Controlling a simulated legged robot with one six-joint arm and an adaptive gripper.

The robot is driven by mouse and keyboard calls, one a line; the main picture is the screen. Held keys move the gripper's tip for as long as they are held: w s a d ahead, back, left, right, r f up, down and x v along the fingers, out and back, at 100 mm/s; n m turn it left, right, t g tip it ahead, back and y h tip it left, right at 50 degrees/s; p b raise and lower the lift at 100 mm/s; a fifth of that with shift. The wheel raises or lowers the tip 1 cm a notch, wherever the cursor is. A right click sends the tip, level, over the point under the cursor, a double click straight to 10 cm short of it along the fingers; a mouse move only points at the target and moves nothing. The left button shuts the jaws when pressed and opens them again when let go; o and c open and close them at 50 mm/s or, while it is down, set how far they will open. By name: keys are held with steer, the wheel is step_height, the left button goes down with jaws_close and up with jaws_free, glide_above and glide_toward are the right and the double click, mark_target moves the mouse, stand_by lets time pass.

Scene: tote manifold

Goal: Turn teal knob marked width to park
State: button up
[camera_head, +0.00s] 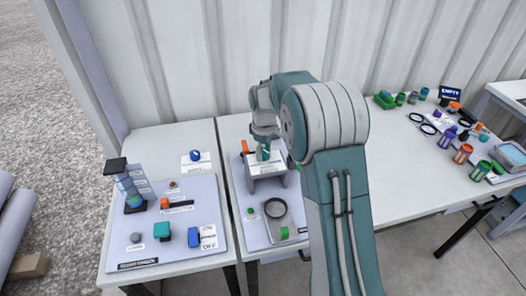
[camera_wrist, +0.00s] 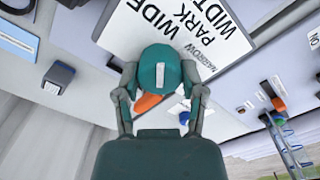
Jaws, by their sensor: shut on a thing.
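The teal knob (camera_head: 264,153) sits on a light raised block (camera_head: 268,168) on the middle panel. In the wrist view the knob (camera_wrist: 152,66) has a short white bar on its face. My gripper (camera_head: 264,142) reaches down onto the knob from above. In the wrist view its two fingers (camera_wrist: 157,92) are closed on opposite sides of the knob. A white label plate (camera_wrist: 130,28) beside the knob reads WIDE, PARK, WIDTH and NARROW. Which word the white bar points at is not clear.
An orange handle (camera_head: 245,147) stands close left of the block. A dark ring (camera_head: 275,208) and a green part lie in front. The left panel (camera_head: 130,225) holds a blue column, a teal block and other controls. Loose parts lie on the right table.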

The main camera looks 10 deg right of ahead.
steer(key=m, duration=0.4)
steer(key=shift+s+d+f, duration=0.1)
steer(key=shift+s+f, duration=0.05)
steer(key=shift+f, duration=0.1)
steer(key=shift+m, duration=1.7)
steer(key=o, duration=1.2)
steer(key=shift+c, duration=0.2)
steer(key=shift+r, duration=0.1)
steer(key=shift+r, duration=0.15)
